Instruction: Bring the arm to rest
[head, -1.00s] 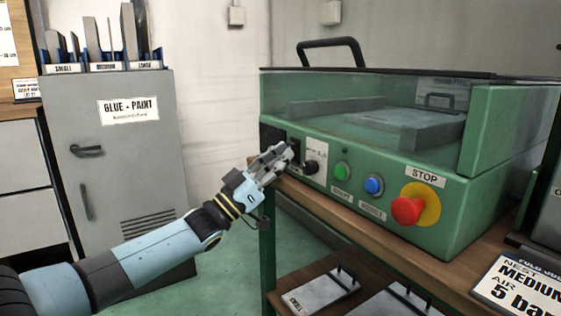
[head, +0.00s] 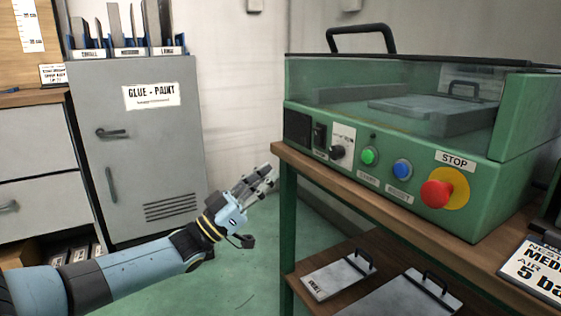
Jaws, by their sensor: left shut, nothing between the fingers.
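My left gripper (head: 268,176) is shut and empty. It hangs in free air left of the wooden bench, apart from the green machine (head: 472,218). My left arm comes in from the lower left and points up and to the right. The machine's front panel has a black knob (head: 337,152), a green button (head: 369,156) that looks lit, a blue button (head: 402,169) and a red stop button (head: 436,194) on a yellow disc. My right gripper does not show.
A grey cabinet (head: 165,150) labelled glue and paint stands behind my left arm. The wooden bench edge (head: 380,203) lies right of the gripper. A lower shelf holds two handled plates (head: 335,279). Green floor (head: 240,275) is open between cabinet and bench.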

